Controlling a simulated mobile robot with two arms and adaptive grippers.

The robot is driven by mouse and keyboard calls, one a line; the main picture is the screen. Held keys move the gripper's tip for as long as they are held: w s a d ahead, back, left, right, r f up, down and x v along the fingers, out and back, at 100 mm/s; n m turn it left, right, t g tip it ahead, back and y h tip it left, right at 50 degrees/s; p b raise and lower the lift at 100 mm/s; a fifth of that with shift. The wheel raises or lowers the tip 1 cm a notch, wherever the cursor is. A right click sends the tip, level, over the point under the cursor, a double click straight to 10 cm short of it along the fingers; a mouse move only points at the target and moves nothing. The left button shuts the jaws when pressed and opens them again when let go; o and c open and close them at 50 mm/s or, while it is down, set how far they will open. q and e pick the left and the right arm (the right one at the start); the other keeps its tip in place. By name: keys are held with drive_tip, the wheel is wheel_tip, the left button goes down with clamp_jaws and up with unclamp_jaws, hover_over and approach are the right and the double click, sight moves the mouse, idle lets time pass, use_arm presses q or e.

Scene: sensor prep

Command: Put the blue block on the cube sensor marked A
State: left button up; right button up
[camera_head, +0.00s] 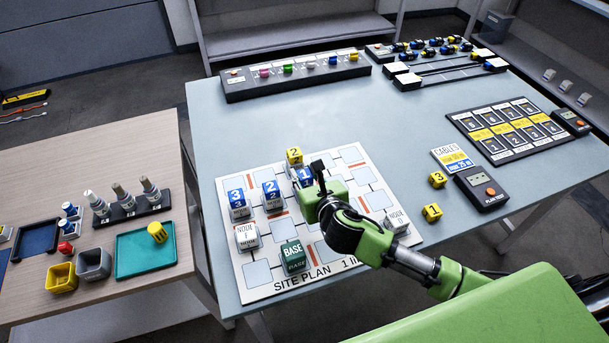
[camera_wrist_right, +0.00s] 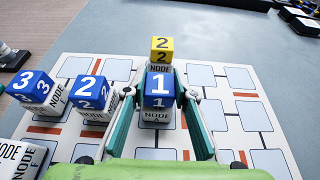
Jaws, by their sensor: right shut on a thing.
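A blue block marked 1 (camera_wrist_right: 160,88) is between the fingers of my right gripper (camera_wrist_right: 162,98), which is shut on it. In the head view this blue block (camera_head: 305,175) is partly hidden by the gripper (camera_head: 318,183). Directly under the block, in the wrist view, is a white cube sensor marked NODE (camera_wrist_right: 157,116); its letter looks like A. The block appears lined up with this cube, touching or very close; I cannot tell which. My left gripper is not in view.
Blue blocks 3 (camera_head: 236,195) and 2 (camera_head: 271,186) sit on white cubes to the left. A yellow block 2 (camera_head: 294,155) tops a cube just behind. The site plan board (camera_head: 260,300) also bears a green BASE cube (camera_head: 293,255) and a NODE cube (camera_head: 396,220).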

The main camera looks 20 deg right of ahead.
drive_tip(key=shift+f, duration=0.25)
drive_tip(key=shift+f, duration=0.15)
drive_tip(key=o, duration=0.9)
drive_tip(key=shift+o, duration=0.2)
drive_tip(key=shift+s+r, duration=0.1)
drive_tip(key=shift+r, duration=0.1)
drive_tip(key=v, duration=1.2)
drive_tip(key=shift+f, duration=0.1)
